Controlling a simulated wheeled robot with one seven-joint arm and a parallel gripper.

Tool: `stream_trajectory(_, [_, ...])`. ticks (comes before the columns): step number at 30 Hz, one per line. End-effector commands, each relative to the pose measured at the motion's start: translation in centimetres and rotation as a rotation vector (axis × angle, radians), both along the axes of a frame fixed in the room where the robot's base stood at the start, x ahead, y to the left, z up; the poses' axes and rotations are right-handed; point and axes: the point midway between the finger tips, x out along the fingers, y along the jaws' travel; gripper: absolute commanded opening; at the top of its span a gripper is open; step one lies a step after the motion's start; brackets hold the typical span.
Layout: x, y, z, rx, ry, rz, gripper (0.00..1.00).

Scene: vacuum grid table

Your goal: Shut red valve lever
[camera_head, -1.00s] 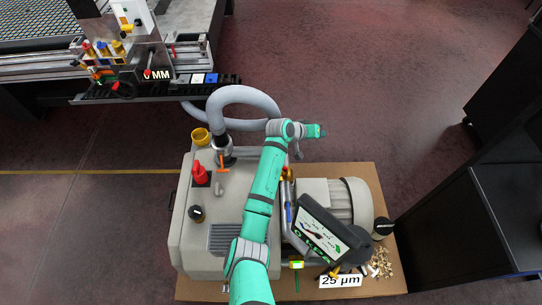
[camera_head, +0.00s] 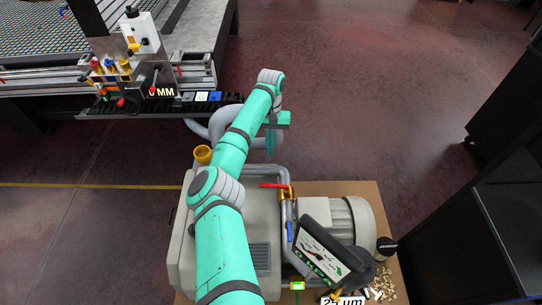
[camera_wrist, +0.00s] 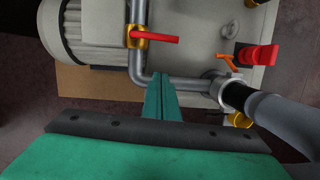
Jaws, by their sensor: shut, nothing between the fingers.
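The red valve lever (camera_head: 273,186) sticks out left from a brass valve body (camera_head: 287,193) on a grey pipe, lying across the pipe. In the wrist view the lever (camera_wrist: 155,39) points right from the brass body (camera_wrist: 134,36), also across the pipe. My gripper (camera_head: 270,150) is shut and empty, beyond the lever in the head view and apart from it. In the wrist view my gripper's closed fingers (camera_wrist: 158,97) appear below the lever, close to the pipe's bend, with a gap to the lever; contact with the pipe cannot be told.
An orange handle (camera_wrist: 229,63) and a red knob (camera_wrist: 258,57) are to the right in the wrist view. A thick grey hose (camera_wrist: 280,115) runs close by. The motor (camera_head: 342,220) and tilted screen (camera_head: 325,255) stand right of the valve. Open floor lies beyond.

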Motion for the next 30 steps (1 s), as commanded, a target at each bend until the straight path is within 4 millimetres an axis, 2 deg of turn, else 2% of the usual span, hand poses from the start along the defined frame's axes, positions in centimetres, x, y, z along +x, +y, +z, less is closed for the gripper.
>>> stream_trajectory(13, [-2.0, 0.1, -8.2, -0.002, 0.001, -0.001, 0.0])
stream_trajectory(21, [-4.6, 0.3, -8.7, -0.004, -0.002, -0.002, 0.0])
stream_trajectory(30, [-5.8, 0.3, -8.9, -0.003, -0.001, -0.002, 0.0])
